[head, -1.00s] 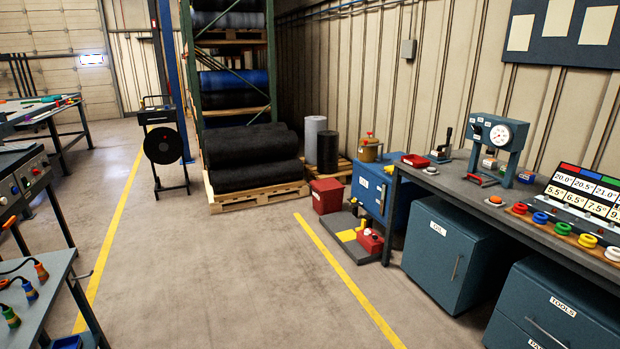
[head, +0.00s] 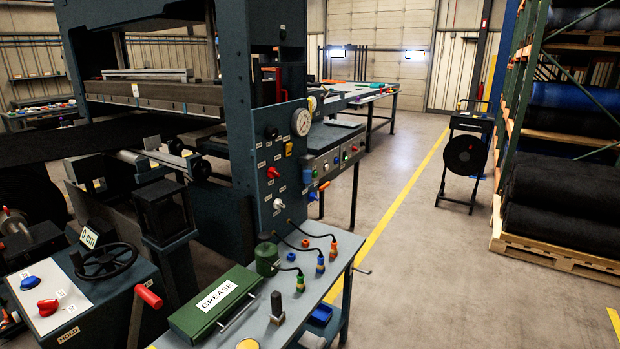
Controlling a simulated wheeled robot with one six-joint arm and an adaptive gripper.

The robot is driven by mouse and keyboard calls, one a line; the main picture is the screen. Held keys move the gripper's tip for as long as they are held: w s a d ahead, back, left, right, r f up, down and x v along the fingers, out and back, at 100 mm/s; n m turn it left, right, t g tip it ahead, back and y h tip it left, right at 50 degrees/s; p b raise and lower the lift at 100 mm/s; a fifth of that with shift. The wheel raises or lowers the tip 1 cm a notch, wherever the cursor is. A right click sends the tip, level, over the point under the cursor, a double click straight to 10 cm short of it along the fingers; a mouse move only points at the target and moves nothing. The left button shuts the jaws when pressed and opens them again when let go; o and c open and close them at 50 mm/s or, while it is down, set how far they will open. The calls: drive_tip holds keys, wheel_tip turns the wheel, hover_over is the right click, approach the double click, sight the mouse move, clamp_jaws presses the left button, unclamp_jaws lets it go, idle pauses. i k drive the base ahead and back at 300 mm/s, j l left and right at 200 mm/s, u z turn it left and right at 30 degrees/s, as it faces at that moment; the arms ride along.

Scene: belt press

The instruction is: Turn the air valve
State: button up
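The press's upright control panel (head: 285,165) stands near the middle of the head view. It carries a round white gauge (head: 301,122), a black knob (head: 271,132), a small yellow switch (head: 289,149), a red knob (head: 272,172) and a lower white-and-red control (head: 279,204). Blue and orange fittings sit on its right edge. The labels are too small to read, so I cannot tell which control is the air valve. My gripper is not in view.
A grey bench (head: 330,262) in front of the panel holds a green GREASE box (head: 215,302), a green canister (head: 266,259) and cabled plugs. A blue cabinet with a black handwheel (head: 104,262) stands at left. Open floor (head: 440,270) lies right, before the roll rack (head: 512,150).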

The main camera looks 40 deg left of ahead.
sight(273, 172)
drive_tip(key=i+l+u, duration=0.2)
drive_tip(key=i, duration=1.25)
drive_tip(key=i+u, duration=0.15)
drive_tip(key=u, duration=1.6)
